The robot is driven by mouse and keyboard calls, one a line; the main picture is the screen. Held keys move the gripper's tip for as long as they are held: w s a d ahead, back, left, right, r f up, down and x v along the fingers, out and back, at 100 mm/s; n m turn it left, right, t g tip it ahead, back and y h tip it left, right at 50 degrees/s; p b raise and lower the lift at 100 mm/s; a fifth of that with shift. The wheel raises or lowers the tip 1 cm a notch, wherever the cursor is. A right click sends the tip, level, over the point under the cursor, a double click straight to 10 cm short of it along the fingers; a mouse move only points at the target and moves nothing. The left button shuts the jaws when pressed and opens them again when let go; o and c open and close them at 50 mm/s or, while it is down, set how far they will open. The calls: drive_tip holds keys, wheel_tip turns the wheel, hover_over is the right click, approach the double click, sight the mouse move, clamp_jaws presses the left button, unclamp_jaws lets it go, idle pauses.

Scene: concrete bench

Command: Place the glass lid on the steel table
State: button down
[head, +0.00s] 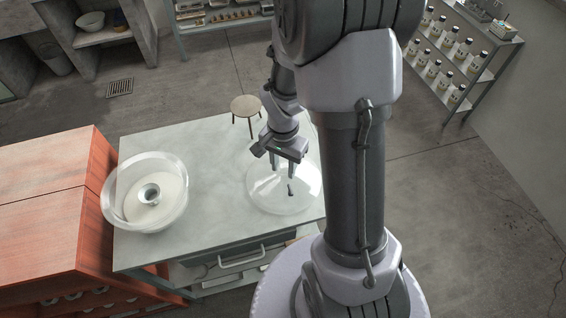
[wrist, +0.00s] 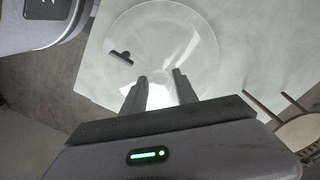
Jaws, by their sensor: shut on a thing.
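The glass lid (head: 263,194) is a clear round disc with a small dark knob, over the right part of the pale steel table (head: 207,163). My gripper (head: 284,172) points down at the lid and is shut on it. In the wrist view my gripper (wrist: 161,77) has its two fingers slightly apart over the glass. The lid (wrist: 175,35) spreads out beyond the fingers there, its dark knob off to the left. The exact grip point is hard to make out through the glass. I cannot tell whether the lid touches the table.
A large clear bowl (head: 113,207) with a pale inside and a small metal piece stands at the table's left. An orange cabinet (head: 45,205) adjoins the left side. A round stool (head: 245,106) stands behind the table. The table's middle is clear.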

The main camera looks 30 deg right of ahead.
drive_tip(key=shift+s+r, duration=0.1)
drive_tip(key=shift+s, duration=0.05)
drive_tip(key=shift+f, duration=0.2)
drive_tip(key=c, duration=0.9)
unclamp_jaws()
drive_tip(key=shift+r, duration=0.1)
drive_tip(key=shift+c, duration=0.2)
